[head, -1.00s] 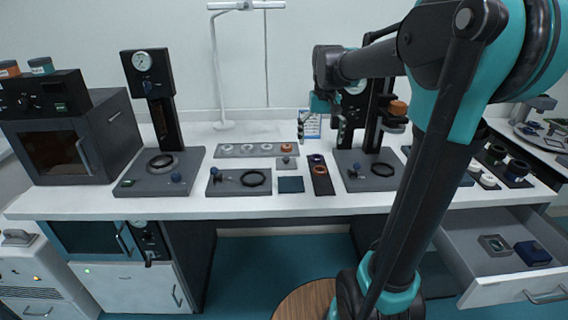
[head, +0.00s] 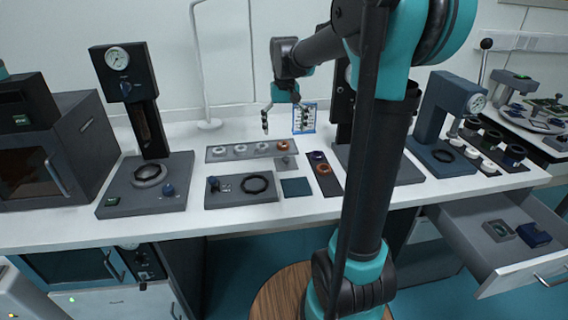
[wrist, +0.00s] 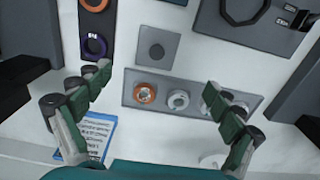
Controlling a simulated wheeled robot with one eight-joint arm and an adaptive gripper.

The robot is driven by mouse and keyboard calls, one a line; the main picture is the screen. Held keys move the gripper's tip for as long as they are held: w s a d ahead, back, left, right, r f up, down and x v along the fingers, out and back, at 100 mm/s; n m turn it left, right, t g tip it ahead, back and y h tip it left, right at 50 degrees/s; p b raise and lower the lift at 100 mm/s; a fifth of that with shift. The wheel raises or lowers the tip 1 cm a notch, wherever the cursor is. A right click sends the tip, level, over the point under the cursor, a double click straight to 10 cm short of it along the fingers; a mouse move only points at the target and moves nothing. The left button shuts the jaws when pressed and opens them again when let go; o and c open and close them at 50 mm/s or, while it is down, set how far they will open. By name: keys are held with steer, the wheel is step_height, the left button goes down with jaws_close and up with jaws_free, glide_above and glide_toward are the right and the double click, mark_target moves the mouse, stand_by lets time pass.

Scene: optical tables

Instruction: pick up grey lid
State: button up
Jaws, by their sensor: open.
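A small grey square plate with a darker round knob or spot at its centre, which looks like the grey lid (head: 286,163), lies flat on the white bench. It also shows in the wrist view (wrist: 142,34), near the top middle. My gripper (head: 284,118) is open and empty above the back of the bench. In the wrist view its fingers (wrist: 158,84) stand wide apart, and the grey plate appears between and beyond the fingertips. The gripper is apart from the plate, and nothing hides the plate in the wrist view.
A grey strip tray (wrist: 205,108) with white and orange rings lies beside the plate. A dark strip (head: 330,184) holds purple and orange rings. A dark blue square (head: 296,187) and a grey base (head: 232,200) with a black ring are near. An open drawer (head: 475,252) stands at right.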

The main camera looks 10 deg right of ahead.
glide_above(286, 159)
steer(key=f, duration=0.6)
steer(key=shift+a, duration=0.2)
steer(key=shift+d+f, duration=0.15)
steer(key=shift+f, duration=1.35)
steer(key=shift+d+f, duration=0.1)
steer(key=shift+f, duration=1.35)
steer(key=shift+s, duration=0.15)
jaws_close()
